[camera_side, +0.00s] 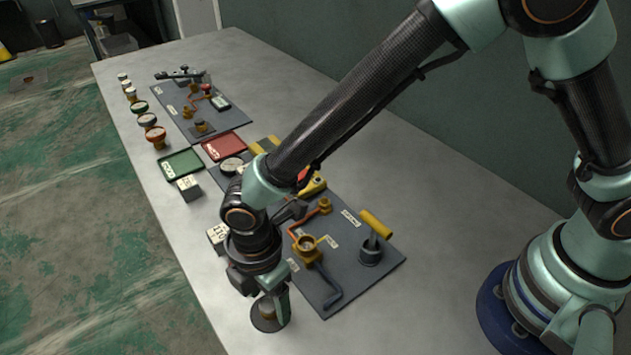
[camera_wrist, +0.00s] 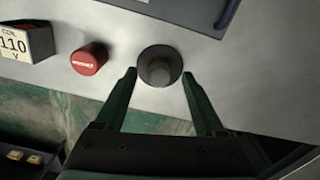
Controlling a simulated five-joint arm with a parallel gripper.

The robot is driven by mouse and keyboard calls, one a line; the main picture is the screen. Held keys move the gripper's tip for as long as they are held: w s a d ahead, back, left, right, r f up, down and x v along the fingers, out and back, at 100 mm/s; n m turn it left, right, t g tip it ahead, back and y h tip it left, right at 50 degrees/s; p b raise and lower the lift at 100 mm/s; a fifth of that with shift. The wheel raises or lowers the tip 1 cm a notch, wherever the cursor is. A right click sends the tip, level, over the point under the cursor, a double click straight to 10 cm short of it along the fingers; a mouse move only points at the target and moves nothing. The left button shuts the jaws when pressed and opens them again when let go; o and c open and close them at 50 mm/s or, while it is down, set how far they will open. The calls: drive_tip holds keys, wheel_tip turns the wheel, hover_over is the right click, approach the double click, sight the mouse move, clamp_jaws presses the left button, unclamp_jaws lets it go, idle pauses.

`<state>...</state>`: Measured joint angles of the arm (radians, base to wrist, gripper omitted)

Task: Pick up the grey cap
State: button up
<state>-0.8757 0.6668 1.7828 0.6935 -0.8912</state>
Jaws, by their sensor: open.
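The grey cap (camera_wrist: 160,70) shows in the wrist view as a dull grey-brown round piece on a dark, round base. It stands on the metal bench near its front edge. My gripper (camera_wrist: 158,76) is open, with one finger to the left of the cap and one to the right, and clear gaps on both sides. In the side view my gripper (camera_side: 270,304) points down over the dark round base (camera_side: 264,324), near the bench edge, and partly hides the cap. I cannot tell how far the fingertips are above the bench.
A red cap (camera_wrist: 89,59) stands left of the grey cap, beside a labelled block (camera_wrist: 26,42). A dark board (camera_side: 375,269) with fittings and a yellow-handled tool (camera_side: 376,225) lies close by.

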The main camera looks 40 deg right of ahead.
drive_tip(key=shift+f, duration=0.45)
clamp_jaws()
drive_tip(key=shift+r, duration=0.1)
